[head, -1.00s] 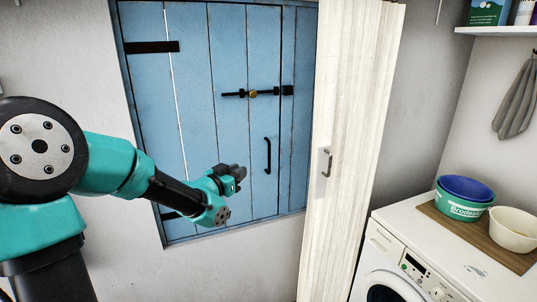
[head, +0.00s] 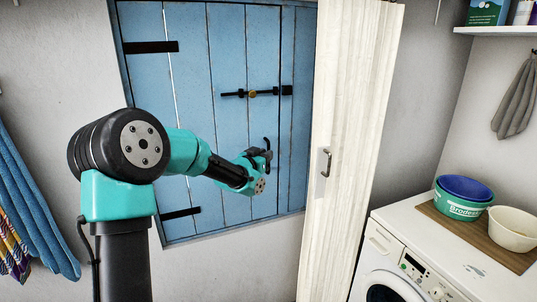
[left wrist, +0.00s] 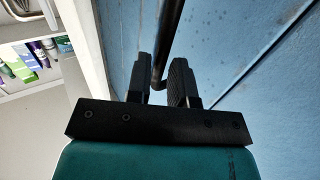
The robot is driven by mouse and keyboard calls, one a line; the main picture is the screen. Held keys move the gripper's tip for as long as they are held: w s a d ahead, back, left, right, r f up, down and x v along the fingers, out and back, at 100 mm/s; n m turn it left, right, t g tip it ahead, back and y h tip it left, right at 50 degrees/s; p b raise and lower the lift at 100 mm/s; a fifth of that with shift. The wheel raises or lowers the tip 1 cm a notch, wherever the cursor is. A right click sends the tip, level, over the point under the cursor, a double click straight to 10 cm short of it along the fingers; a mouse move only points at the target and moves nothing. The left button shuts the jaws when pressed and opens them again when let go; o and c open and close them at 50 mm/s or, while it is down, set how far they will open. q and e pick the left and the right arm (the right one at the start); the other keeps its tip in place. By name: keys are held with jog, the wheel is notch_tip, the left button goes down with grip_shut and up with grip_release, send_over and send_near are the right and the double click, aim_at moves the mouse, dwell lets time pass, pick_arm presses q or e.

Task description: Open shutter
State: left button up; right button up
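The blue plank shutter (head: 229,60) fills the window opening and stands shut. A black bolt with a brass-coloured knob (head: 250,93) lies across it towards a keeper near its right edge; I cannot tell whether the bolt is engaged. Below it is a black pull handle (head: 267,142). My left gripper (head: 262,156) is at this handle and covers its lower part. In the left wrist view, the two black fingers (left wrist: 164,75) are apart, with the handle bar (left wrist: 167,35) between them and a gap showing. My right gripper is not in view.
A tall white wooden panel with a metal handle (head: 357,120) stands close to the right of the shutter. A washing machine (head: 385,245) with tubs on top is at the lower right. Blue towels (head: 40,215) hang at the left.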

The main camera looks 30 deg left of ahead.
pick_arm(q)
jog(key=shift+w, duration=1.15)
grip_shut()
